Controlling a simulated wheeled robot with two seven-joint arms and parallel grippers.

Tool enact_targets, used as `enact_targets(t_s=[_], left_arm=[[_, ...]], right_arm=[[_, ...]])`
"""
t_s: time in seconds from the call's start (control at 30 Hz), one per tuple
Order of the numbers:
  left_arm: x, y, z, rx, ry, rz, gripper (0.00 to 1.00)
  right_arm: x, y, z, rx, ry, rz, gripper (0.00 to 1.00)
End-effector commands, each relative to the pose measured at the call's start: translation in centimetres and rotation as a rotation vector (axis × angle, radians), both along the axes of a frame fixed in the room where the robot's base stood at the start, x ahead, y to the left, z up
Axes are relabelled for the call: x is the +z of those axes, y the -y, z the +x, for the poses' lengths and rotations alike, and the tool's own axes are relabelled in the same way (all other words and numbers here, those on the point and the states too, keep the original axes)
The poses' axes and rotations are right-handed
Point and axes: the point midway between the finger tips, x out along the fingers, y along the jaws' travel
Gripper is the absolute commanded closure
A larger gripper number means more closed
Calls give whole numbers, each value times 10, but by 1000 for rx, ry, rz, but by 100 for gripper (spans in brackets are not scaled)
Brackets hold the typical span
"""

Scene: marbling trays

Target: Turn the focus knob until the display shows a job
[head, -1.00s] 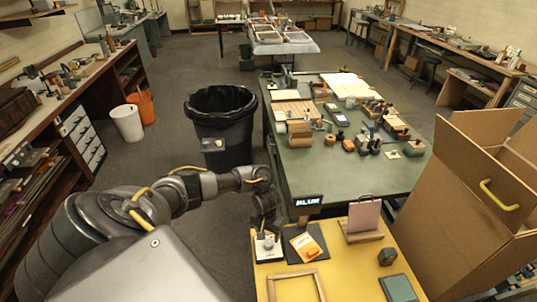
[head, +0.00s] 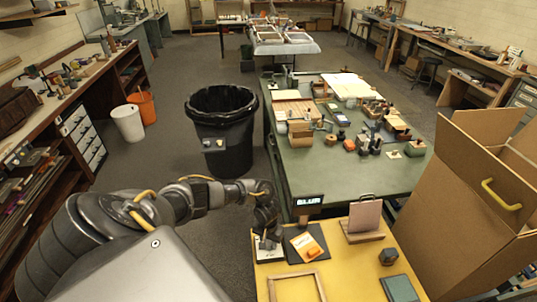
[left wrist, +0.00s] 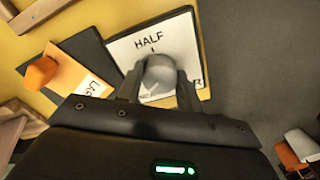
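The focus knob (left wrist: 158,75) is a round grey knob on a white card (left wrist: 122,51) marked HALF, with part of another label at its right edge. My left gripper (head: 266,239) is down over this card at the yellow table's left end. In the left wrist view its two fingers (left wrist: 160,82) lie against both sides of the knob, shut on it. My right gripper is not in view.
A dark board with an orange block (head: 306,245) lies just right of the knob's card. A wooden frame (head: 297,287), an upright pinkish board (head: 364,217) and a cardboard box (head: 455,195) stand nearby. A black bin (head: 224,130) is behind my left arm.

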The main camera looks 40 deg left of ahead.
Motion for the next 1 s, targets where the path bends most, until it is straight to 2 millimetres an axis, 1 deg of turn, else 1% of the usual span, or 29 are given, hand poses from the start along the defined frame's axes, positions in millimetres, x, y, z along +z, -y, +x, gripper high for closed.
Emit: enact_targets(t_s=[0.03,0.1,0.27,0.47,0.67,1.0], left_arm=[[0,0,0,0,0,0,80],[0,0,0,0,0,1,87],[0,-1,0,-8,0,1,87],[1,0,0,-70,-1,1,87],[1,-1,-1,-208,-2,0,87],[0,0,-1,-529,-3,-1,87]], right_arm=[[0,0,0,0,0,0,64],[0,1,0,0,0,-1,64],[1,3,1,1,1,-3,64],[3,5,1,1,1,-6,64],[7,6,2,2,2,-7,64],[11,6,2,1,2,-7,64]])
